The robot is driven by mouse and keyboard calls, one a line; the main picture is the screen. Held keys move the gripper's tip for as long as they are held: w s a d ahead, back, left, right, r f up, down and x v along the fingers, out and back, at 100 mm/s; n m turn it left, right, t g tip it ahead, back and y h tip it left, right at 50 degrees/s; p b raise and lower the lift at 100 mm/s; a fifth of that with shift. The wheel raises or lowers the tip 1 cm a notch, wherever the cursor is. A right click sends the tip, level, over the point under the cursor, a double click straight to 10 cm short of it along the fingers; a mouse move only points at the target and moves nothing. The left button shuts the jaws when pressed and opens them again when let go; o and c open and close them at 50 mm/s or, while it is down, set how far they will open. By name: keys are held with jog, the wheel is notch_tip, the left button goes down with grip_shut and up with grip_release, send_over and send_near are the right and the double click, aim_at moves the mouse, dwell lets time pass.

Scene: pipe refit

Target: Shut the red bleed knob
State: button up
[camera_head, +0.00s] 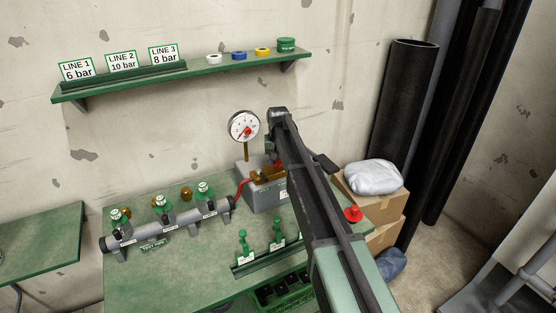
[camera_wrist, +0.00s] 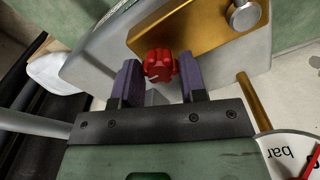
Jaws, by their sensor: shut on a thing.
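The red bleed knob (camera_wrist: 159,66) sits at the edge of a brass block (camera_wrist: 195,28) on a grey box, centred in the wrist view. My gripper (camera_wrist: 159,84) has one purple finger on each side of the knob and is shut on it. In the head view the brass block (camera_head: 266,176) shows on the grey box (camera_head: 262,197) at the back of the green bench. A bit of the red knob (camera_head: 278,164) shows beside my arm, which hides the rest. The knob's turn position cannot be told.
A pressure gauge (camera_head: 243,126) stands just behind the block, close to my arm. A grey manifold (camera_head: 165,228) with green-topped valves lies to the left. A rack (camera_head: 267,255) of green parts stands in front. A red round part (camera_head: 353,213) is right of my arm.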

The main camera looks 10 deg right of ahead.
jog(key=n, duration=0.4)
jog(key=shift+n, duration=0.3)
jog(key=n, duration=0.4)
jog(key=shift+n, duration=0.3)
jog(key=n, duration=0.4)
jog(key=shift+n, duration=2.5)
jog(key=o, duration=0.7)
jog(key=shift+o, duration=0.2)
